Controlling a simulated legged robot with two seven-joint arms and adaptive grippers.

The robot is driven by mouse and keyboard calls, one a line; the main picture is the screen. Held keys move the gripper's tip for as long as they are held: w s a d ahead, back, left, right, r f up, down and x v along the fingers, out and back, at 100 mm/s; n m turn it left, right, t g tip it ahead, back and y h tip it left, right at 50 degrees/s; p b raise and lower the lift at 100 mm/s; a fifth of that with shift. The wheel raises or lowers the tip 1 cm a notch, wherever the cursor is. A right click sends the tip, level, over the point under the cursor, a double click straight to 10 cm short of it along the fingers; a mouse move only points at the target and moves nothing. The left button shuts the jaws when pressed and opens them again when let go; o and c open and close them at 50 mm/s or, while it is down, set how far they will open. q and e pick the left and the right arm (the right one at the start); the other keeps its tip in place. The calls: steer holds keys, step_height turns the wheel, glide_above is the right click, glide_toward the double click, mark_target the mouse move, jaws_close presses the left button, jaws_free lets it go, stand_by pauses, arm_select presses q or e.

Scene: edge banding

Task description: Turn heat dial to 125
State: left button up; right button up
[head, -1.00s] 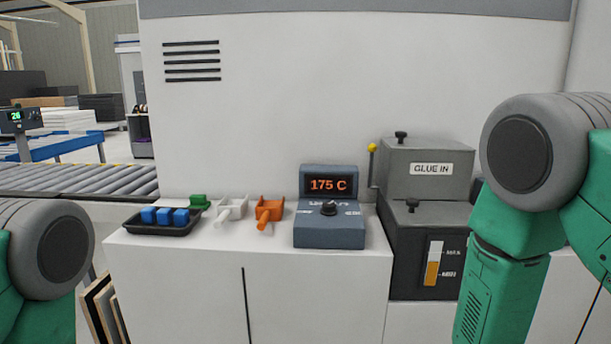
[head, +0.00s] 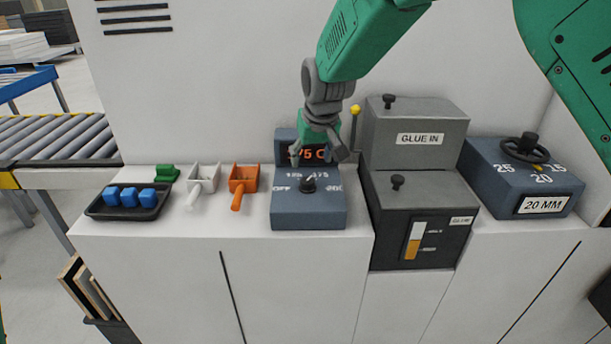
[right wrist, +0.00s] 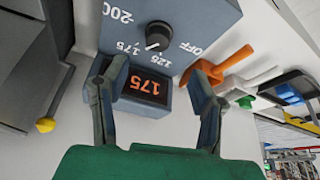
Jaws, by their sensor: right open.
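The heat dial (head: 308,184) is a black knob on top of a blue-grey control box (head: 308,213), with OFF, 125, 175 and 200 marked around it. In the right wrist view the dial (right wrist: 159,36) appears upside down, its white pointer toward the 175 mark. The box's display (right wrist: 149,86) reads 175; in the head view it is partly hidden by my gripper. My right gripper (head: 318,157) is open and empty, pointing down just above and behind the dial. In the right wrist view its fingers (right wrist: 158,100) are spread on either side of the display. My left gripper is not in view.
Left of the box are an orange scoop (head: 242,182), a white scoop (head: 202,180), a green piece (head: 167,173) and a black tray (head: 95,207) with blue blocks. To the right stand the glue unit (head: 420,190), a yellow-tipped lever (head: 355,111) and the 20 MM box (head: 525,180).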

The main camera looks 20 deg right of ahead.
mark_target(308, 181)
steer(key=x, duration=0.6)
steer(key=p+x, duration=0.1)
steer(key=x, duration=0.3)
steer(key=shift+d, duration=0.3)
steer(key=shift+a+r, duration=0.1)
steer(key=shift+a, duration=0.05)
steer(key=shift+c, duration=0.8)
steer(key=c, duration=1)
